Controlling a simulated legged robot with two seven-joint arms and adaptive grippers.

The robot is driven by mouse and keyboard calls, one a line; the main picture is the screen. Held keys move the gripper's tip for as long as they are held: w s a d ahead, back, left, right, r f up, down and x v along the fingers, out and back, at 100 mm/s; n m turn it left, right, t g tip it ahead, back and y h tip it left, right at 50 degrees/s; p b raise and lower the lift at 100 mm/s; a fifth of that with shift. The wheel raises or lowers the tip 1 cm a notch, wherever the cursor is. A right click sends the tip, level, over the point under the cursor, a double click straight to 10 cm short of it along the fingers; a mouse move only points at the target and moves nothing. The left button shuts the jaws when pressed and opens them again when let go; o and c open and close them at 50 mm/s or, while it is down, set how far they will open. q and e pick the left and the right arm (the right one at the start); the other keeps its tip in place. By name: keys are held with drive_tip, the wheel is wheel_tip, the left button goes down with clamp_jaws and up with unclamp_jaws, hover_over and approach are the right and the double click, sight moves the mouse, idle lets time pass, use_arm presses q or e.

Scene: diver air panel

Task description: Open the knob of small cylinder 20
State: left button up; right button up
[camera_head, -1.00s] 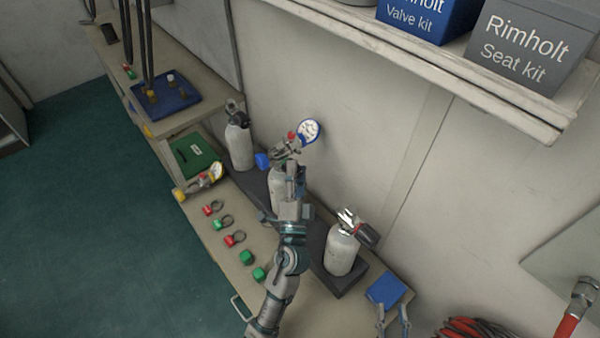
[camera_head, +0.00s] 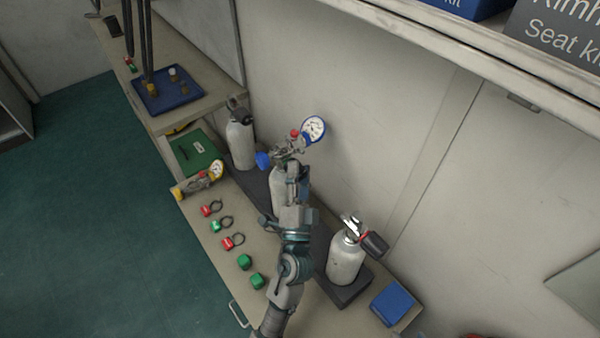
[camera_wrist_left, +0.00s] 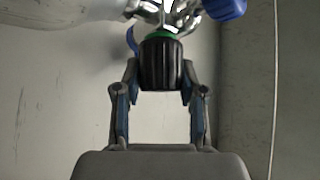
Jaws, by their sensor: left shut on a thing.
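Three small white cylinders stand in a row on a dark base; no number is readable on them. My left gripper (camera_head: 299,174) is at the right side of the middle cylinder (camera_head: 277,187), hiding part of it. The middle cylinder's valve (camera_head: 283,152) carries a white gauge (camera_head: 313,129) with a blue rim and a blue knob (camera_head: 262,160) at the left. In the left wrist view, my left gripper (camera_wrist_left: 160,85) is shut on a ribbed black knob (camera_wrist_left: 160,65) with a green ring (camera_wrist_left: 160,35) behind it. My right gripper is not in view.
The left cylinder (camera_head: 240,145) and right cylinder (camera_head: 346,257) flank the middle one. A blue box (camera_head: 393,303) sits at the near right. A shelf (camera_head: 470,60) overhangs from the wall.

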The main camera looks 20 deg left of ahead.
use_arm(q)
drive_tip(key=o, duration=1.2)
drive_tip(key=shift+w+a+f, duration=0.1)
drive_tip(key=shift+w+f, duration=0.05)
drive_tip(key=shift+f, duration=0.3)
drive_tip(key=shift+c, duration=0.2)
drive_tip(key=shift+r, duration=0.2)
drive_tip(key=v, duration=1.2)
drive_tip(key=shift+f, duration=0.2)
